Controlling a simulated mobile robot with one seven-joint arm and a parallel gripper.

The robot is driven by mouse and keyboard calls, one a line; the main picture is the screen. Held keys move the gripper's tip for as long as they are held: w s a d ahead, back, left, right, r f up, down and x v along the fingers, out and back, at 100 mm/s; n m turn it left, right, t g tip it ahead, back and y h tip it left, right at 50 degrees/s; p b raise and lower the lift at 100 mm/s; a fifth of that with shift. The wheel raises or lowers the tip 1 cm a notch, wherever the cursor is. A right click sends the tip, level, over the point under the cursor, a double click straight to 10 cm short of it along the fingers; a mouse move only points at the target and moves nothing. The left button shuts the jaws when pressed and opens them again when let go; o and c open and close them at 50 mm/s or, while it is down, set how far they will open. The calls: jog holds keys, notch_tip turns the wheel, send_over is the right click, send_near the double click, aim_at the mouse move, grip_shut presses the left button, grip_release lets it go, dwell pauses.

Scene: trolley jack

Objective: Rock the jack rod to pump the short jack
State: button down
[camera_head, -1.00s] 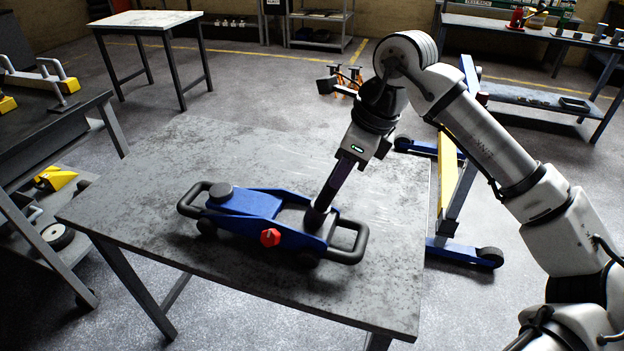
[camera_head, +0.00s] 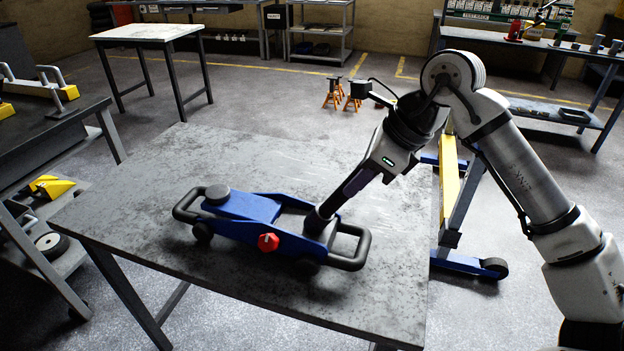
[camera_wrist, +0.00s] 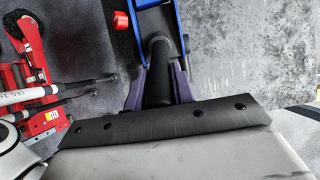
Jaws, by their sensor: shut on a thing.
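The short blue jack (camera_head: 252,207) lies on the grey table, with a black loop handle at each end and a red knob (camera_head: 268,243) on its near side. The black jack rod (camera_head: 322,214) stands in the jack's right end and leans up to the right. My gripper (camera_head: 349,188) is shut on the rod from the upper right. In the wrist view, the purple fingers of my gripper (camera_wrist: 159,88) flank the rod (camera_wrist: 160,62), and part of the jack's blue frame (camera_wrist: 178,22) shows beyond. The rod's upper end is hidden by my gripper.
The table top (camera_head: 150,190) is bare around the jack. A blue and yellow wheeled frame (camera_head: 452,210) stands on the floor behind my arm. Orange stands (camera_head: 345,92) are farther back. A dark bench (camera_head: 50,125) is at the left.

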aim_at(339, 188)
jog(key=shift+s+d+f+b, duration=0.1)
jog(key=shift+d+f+b, duration=0.1)
jog(key=shift+f+b, duration=0.2)
jog(key=shift+r, duration=0.15)
jog(key=shift+a+r+p, duration=0.35)
jog(key=shift+a+p, duration=0.05)
jog(key=shift+p, duration=0.1)
jog(key=shift+w+a+r+g+h+p, duration=0.2)
jog(key=shift+w+a+g+h+p, duration=0.15)
jog(key=shift+a+h, duration=0.4)
jog(key=shift+w+a+r+h+p, duration=0.2)
jog(key=shift+a+r+h+p, duration=0.25)
jog(key=shift+a, duration=0.2)
jog(key=shift+w+a+g+h+p, duration=0.3)
jog(key=shift+a+h, duration=0.2)
jog(key=shift+a, duration=0.1)
